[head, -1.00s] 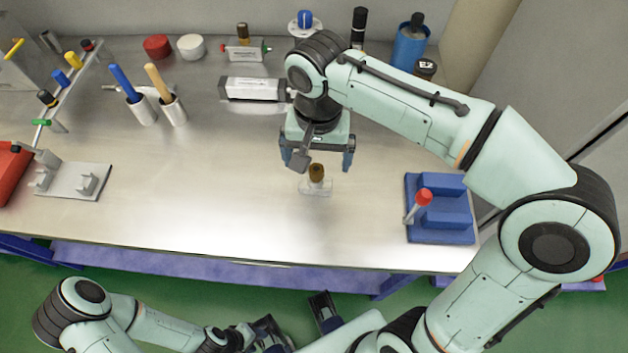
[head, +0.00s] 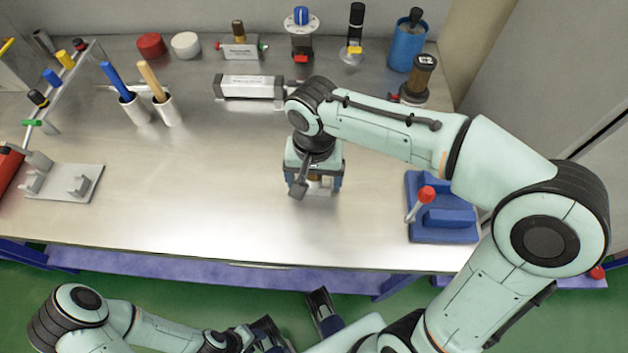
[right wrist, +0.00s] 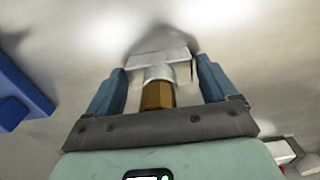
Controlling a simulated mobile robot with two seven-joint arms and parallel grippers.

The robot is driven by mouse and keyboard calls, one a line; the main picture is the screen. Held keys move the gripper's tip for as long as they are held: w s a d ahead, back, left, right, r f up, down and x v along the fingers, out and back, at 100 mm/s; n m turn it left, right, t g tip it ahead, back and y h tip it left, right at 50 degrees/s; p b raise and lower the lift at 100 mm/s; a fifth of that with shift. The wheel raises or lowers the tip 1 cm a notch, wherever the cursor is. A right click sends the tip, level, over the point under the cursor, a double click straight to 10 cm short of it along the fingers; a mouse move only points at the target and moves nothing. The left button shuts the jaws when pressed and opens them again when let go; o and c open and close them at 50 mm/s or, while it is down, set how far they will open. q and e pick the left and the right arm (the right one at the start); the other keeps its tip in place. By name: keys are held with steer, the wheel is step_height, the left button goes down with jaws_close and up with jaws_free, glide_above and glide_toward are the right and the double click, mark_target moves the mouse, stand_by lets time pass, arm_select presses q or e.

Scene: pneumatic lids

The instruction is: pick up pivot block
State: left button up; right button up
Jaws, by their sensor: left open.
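The pivot block (head: 321,187) is a small pale block with a brass-coloured cylinder on top. It stands on the metal bench, partly hidden by my right gripper (head: 315,188). In the right wrist view the pivot block (right wrist: 160,74) sits between the two blue fingers of my right gripper (right wrist: 160,78). These fingers are apart, one on each side of it, with narrow gaps seeming to show. My left gripper (head: 294,316) is open and empty, low in front of the bench's front edge.
A blue fixture with a red-knobbed lever (head: 440,222) stands right of the block. A white cylinder unit (head: 248,87) lies behind it. A grey bracket plate (head: 68,183) and two holders with handles (head: 135,110) are at left. The bench (head: 210,190) left of the block is clear.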

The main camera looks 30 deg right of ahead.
steer(key=c, duration=0.7)
